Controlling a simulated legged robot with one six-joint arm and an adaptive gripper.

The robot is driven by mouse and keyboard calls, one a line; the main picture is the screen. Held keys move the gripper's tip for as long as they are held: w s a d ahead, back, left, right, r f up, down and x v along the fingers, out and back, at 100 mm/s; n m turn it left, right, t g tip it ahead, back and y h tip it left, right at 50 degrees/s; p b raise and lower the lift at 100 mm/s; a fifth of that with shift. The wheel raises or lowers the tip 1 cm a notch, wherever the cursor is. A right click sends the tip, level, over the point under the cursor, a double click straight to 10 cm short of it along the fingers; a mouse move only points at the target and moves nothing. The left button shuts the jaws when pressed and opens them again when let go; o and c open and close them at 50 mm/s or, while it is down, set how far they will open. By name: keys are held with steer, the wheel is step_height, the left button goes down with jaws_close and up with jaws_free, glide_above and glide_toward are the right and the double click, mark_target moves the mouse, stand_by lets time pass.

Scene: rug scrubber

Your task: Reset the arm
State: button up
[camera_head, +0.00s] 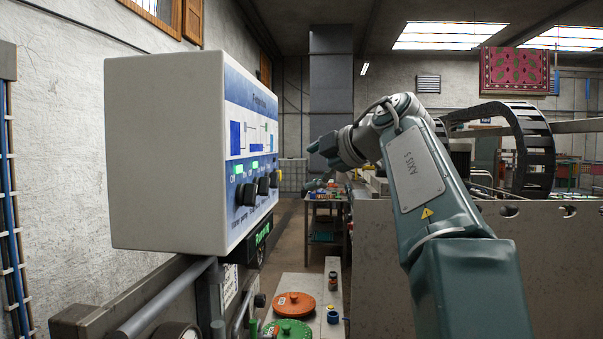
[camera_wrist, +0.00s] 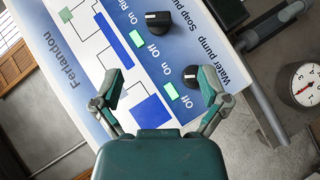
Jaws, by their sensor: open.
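My gripper (camera_head: 322,150) is at the end of my raised arm, to the right of the white control box (camera_head: 165,150) and pointing left towards its blue and white panel. In the wrist view my gripper (camera_wrist: 160,78) is open, with its two fingers spread and nothing between them. The panel (camera_wrist: 88,62) lies beyond the fingers, tilted in the picture. A black water pump knob (camera_wrist: 191,76) shows just left of the right finger. Another black knob (camera_wrist: 158,20) is farther up. Whether the fingers touch the panel cannot be told.
Lit green indicators (camera_wrist: 171,90) sit beside the knobs. A round gauge (camera_wrist: 306,86) is at the right of the wrist view. An orange lid (camera_head: 294,304) and a green lid (camera_head: 287,330) are below the box. A metal machine wall (camera_head: 560,250) stands at right.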

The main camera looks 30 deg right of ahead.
steer(key=v, duration=0.5)
steer(key=shift+s, duration=0.2)
steer(key=w+a+r+m+t, duration=0.1)
steer(key=a+r+m+t, duration=0.3)
steer(key=a+r+t, duration=0.3)
steer(key=s+f+m+g+h, duration=0.25)
steer(key=f+m+h, duration=0.35)
steer(key=f, duration=0.6)
steer(key=s+f+m+g+h, duration=0.25)
steer(key=f+m, duration=0.45)
steer(key=f, duration=0.4)
steer(key=s+a+f+g+y, duration=0.1)
steer(key=s+a+f+g, duration=0.2)
steer(key=s+f, duration=0.2)
steer(key=s+a+f+g+y, duration=0.2)
steer(key=s+a+f+g, duration=0.1)
steer(key=f, duration=0.9)
steer(key=s+a+f+g+y, duration=0.1)
steer(key=s+a+f+g, duration=0.2)
steer(key=s+f, duration=0.4)
step_height(320, 180, down, 2)
steer(key=shift+s+a+f+y, duration=0.2)
steer(key=shift+s+a+y, duration=0.15)
steer(key=shift+a, duration=0.55)
